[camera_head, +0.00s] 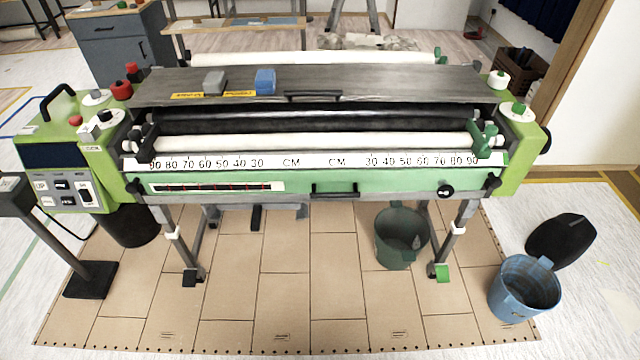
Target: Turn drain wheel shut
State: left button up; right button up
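The green wallpaper pasting machine (400,182) stands on legs across the middle of the view. A small round black knob with a white mark (445,191) sits at the right of its front panel. A dark round wheel (546,140) shows partly at the machine's right end, its far side hidden. I cannot tell for certain which of these is the drain wheel, or whether it is open or shut. Neither of my grippers is in view.
A dark green bucket (390,255) stands under the machine's right part. A blue bucket (510,312) and a black rounded object (562,240) are on the floor at right. A grey stand (90,279) is at left. The brown floor covering (330,315) in front is mostly clear.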

aim_at(445, 191)
jog(key=z, duration=0.5)
jog(key=l+z, duration=0.25)
jog(key=z, duration=0.15)
jog(key=i+l+z, duration=0.1)
jog(key=z, duration=0.25)
jog(key=i+l+z, duration=0.15)
jog(key=l+z, duration=0.25)
jog(key=j, duration=0.05)
